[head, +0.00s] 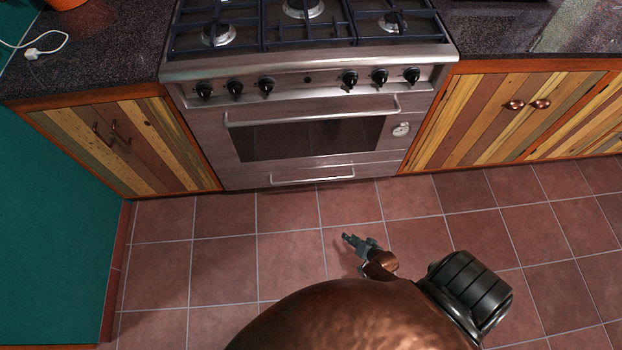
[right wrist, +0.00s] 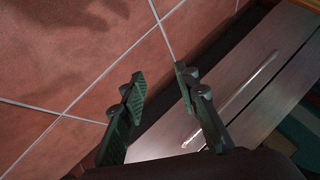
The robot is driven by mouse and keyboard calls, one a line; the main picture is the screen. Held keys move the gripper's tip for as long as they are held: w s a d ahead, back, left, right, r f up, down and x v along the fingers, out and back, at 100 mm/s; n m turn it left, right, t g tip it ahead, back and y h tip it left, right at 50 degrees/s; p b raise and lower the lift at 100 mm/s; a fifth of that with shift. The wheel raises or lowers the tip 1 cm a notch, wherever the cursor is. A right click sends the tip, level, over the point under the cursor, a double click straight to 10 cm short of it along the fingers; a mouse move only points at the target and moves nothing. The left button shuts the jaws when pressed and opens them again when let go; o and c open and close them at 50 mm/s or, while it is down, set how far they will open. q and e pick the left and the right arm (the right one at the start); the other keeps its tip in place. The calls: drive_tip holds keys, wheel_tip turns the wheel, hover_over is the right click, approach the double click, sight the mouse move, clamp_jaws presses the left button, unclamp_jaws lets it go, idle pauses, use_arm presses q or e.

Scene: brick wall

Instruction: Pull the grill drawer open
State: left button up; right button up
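The grill drawer (head: 375,170) is the low metal front at the bottom of the stove, below the oven door, and looks closed. Its long bar handle (head: 312,179) runs across it. In the right wrist view the drawer handle (right wrist: 250,86) is a pale diagonal bar on the right. My right gripper (head: 352,240) is over the floor tiles in front of the drawer, apart from the handle. In the right wrist view its two fingers (right wrist: 160,80) are spread with nothing between them. My left gripper is not in view.
The oven door (head: 310,140) with its own handle (head: 312,116) is above the drawer, under several black knobs. Wooden cabinets (head: 125,145) stand on both sides. The tiled floor (head: 225,250) in front of the stove is clear. A teal wall (head: 55,220) is at the left.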

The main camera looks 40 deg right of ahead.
drive_tip(key=w+d+m+t+h+b, duration=0.1)
drive_tip(key=w+d+m+t+b, duration=0.25)
drive_tip(key=w+m+b, duration=0.9)
drive_tip(key=n+t+h+b, duration=0.1)
drive_tip(key=n+t+b, duration=0.1)
drive_tip(key=t, duration=0.1)
approach(319, 179)
drive_tip(key=w+f, duration=0.2)
drive_tip(key=w, duration=0.1)
use_arm(q)
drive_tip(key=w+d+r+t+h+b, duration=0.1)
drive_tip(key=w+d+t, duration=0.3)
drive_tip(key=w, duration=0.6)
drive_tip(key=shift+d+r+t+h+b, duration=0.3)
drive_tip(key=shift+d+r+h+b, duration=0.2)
drive_tip(key=shift+b, duration=0.35)
use_arm(e)
drive_tip(key=shift+m, duration=0.25)
drive_tip(key=shift+d+r+x, duration=0.15)
drive_tip(key=shift+x, duration=1.6)
drive_tip(key=shift+d+r+x, duration=0.1)
drive_tip(key=shift+r+x, duration=0.05)
drive_tip(key=shift+x, duration=1.65)
drive_tip(key=shift+c, duration=0.3)
clamp_jaws()
